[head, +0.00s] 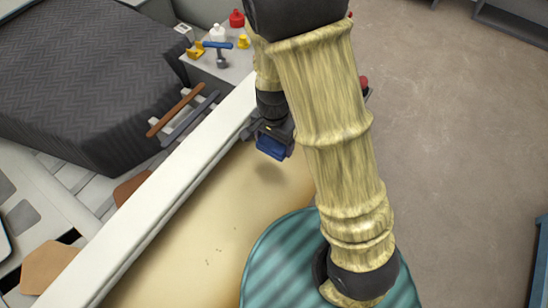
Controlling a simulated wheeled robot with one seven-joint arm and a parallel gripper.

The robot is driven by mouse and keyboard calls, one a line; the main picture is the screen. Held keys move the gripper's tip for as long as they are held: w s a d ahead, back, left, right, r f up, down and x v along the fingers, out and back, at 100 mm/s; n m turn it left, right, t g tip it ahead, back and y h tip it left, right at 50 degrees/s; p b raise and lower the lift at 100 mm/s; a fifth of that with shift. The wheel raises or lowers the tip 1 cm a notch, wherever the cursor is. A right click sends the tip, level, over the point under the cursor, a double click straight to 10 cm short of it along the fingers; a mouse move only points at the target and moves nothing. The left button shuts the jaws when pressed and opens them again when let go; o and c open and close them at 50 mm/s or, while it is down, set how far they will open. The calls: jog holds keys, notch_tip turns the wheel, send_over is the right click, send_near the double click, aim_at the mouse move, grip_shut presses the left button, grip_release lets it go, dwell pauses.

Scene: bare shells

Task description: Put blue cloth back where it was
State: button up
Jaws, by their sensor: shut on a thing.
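The blue cloth (271,149) is a small, dark blue folded-looking piece near the middle of the head view. My gripper (273,137) is shut on it from above and hides its upper part. The cloth hangs over a cream-coloured surface (190,235), with a soft shadow a little below it on that surface, so it appears held clear of it. My pale yellow arm crosses the view and covers what lies to the right of the gripper.
A long white ledge (165,205) runs diagonally left of the cloth. Beyond it are a brown bar (176,111) and a dark grey patterned block (85,80). A grey top (215,65) holds a blue-headed hammer (219,52), a white bottle (218,33), a red item (237,18) and yellow items.

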send_over(274, 163)
notch_tip(274, 163, down, 4)
jog(key=shift+s+a+f, duration=0.1)
jog(key=shift+a+f, duration=0.05)
jog(key=shift+d, duration=0.2)
jog(key=shift+a+f+p, duration=0.1)
jog(key=shift+f+p, duration=0.4)
jog(key=shift+f, duration=1.6)
jog(key=o, duration=0.8)
jog(key=shift+r, duration=0.1)
